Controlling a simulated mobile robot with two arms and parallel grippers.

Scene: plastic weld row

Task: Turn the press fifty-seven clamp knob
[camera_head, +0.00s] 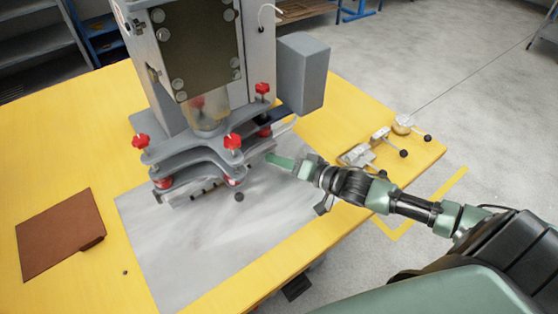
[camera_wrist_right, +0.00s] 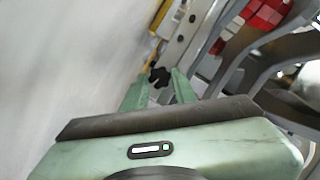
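The press (camera_head: 205,110) stands on the yellow table, with red knobs (camera_head: 233,142) on its grey clamp plates (camera_head: 190,158). No press number is legible. In the right wrist view a black lobed knob (camera_wrist_right: 158,77) shows at the tips of my right gripper's green fingers, by a pale bar of the press. My right gripper (camera_head: 270,158) reaches in from the right beside the lower clamp plates, low over the grey sheet. Its fingers are apart, and I cannot tell whether they touch the black knob. My left gripper is not in view.
A grey sheet (camera_head: 220,245) covers the table under the press. A brown board (camera_head: 60,233) lies at the left. Metal toggle pieces with black balls (camera_head: 380,135) lie at the right edge. The yellow table (camera_head: 90,120) is clear at the back left.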

